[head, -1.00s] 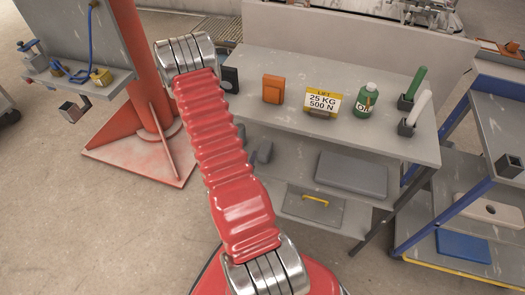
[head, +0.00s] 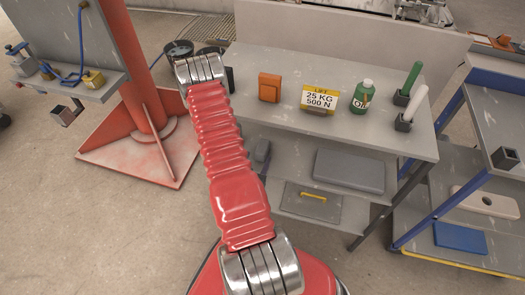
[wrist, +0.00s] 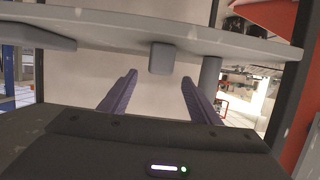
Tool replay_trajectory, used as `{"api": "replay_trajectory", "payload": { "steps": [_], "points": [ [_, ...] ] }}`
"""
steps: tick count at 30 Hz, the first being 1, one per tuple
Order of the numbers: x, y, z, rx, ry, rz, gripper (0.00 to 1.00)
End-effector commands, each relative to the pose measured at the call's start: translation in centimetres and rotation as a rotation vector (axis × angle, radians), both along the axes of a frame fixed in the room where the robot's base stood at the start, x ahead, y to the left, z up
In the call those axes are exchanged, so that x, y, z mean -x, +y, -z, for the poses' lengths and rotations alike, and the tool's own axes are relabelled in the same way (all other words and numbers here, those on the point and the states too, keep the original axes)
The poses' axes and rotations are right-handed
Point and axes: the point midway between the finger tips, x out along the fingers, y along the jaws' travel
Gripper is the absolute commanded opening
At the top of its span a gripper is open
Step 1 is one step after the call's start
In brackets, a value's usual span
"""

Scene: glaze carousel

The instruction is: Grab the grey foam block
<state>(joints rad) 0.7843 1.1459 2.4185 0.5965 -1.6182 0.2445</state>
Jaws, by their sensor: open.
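A small grey block (wrist: 162,58), which looks like the foam block, is ahead of my gripper (wrist: 160,77) in the wrist view. That view appears upside down, so the block seems to stand on a shelf (wrist: 120,30). My two purple fingers are open, with the block's image between their tips; it is still beyond them, apart. In the head view a grey block (head: 262,151), likely the same one, shows on the lower shelf beside my red arm.
A flat grey slab (head: 350,171) lies on the same shelf, right of the block. A grey cylinder (wrist: 210,76) stands close on the block's other side. The worktop (head: 300,129) overhangs the shelf. An orange post (head: 148,85) stands at left.

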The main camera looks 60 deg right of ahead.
Motion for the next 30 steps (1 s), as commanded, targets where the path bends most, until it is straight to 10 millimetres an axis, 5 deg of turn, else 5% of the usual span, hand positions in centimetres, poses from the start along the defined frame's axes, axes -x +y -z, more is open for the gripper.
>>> {"api": "replay_trajectory", "payload": {
  "steps": [15,30],
  "points": [
    [-0.9,-6.6,2.0,0.001,0.000,0.003,0.57],
    [-1.0,-7.6,2.2,0.001,0.000,0.003,0.57]
  ]
}}
